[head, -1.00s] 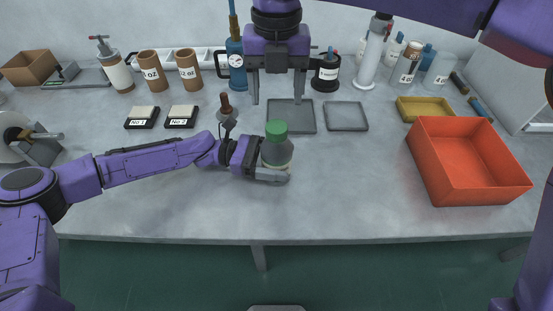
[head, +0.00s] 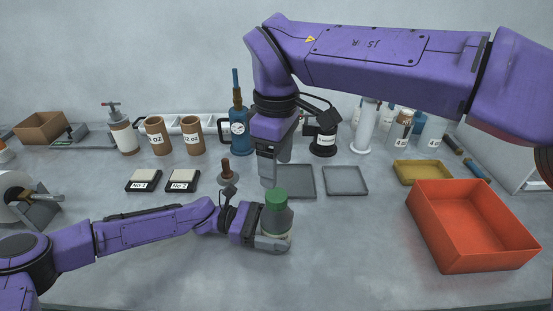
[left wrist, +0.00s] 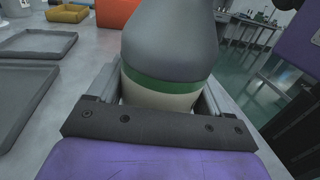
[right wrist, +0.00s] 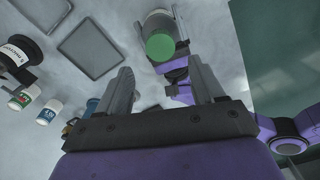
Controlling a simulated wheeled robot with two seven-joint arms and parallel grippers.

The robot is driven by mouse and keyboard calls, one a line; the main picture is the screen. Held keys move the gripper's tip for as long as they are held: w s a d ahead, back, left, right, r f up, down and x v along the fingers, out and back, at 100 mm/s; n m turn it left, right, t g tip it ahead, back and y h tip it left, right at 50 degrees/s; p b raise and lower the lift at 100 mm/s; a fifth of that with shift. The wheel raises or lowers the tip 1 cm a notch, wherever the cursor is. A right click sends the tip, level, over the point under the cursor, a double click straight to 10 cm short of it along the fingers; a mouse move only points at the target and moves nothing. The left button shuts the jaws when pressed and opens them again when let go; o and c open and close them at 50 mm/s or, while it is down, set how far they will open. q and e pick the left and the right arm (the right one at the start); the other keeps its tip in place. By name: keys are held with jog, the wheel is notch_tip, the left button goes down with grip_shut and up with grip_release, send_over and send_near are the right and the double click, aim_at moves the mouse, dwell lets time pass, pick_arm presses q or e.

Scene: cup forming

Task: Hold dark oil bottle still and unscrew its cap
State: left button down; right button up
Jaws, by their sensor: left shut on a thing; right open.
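The dark grey oil bottle (head: 276,219) with a green cap (head: 275,196) stands upright on the table. My left gripper (head: 272,242) is shut around its lower body. In the left wrist view the bottle (left wrist: 168,45) fills the space between the fingers, with a green band and pale lower part; its cap is out of that view. In the right wrist view the green cap (right wrist: 159,46) lies ahead, beyond the open fingertips (right wrist: 163,80).
A red-orange bin (head: 470,225) stands at the right, with a yellow tray (head: 422,172) behind it. Two grey trays (head: 345,181) lie behind the bottle. A dropper bottle (head: 227,172) stands close to my left gripper. The table's front is clear.

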aim_at(276, 195)
pick_arm(q)
jog(key=shift+f, duration=0.1)
pick_arm(e)
notch_tip(276, 195, down, 8)
jog(key=shift+r, duration=0.1)
jog(key=c, duration=1.1)
pick_arm(q)
jog(key=shift+s, duration=0.1)
pick_arm(e)
jog(key=n, duration=1.3)
jog(key=shift+n, duration=0.3)
jog(key=n, duration=1.8)
jog(key=shift+n, duration=0.4)
jog(key=n, duration=1.2)
jog(key=shift+r, duration=0.1)
jog(key=n, duration=0.9)
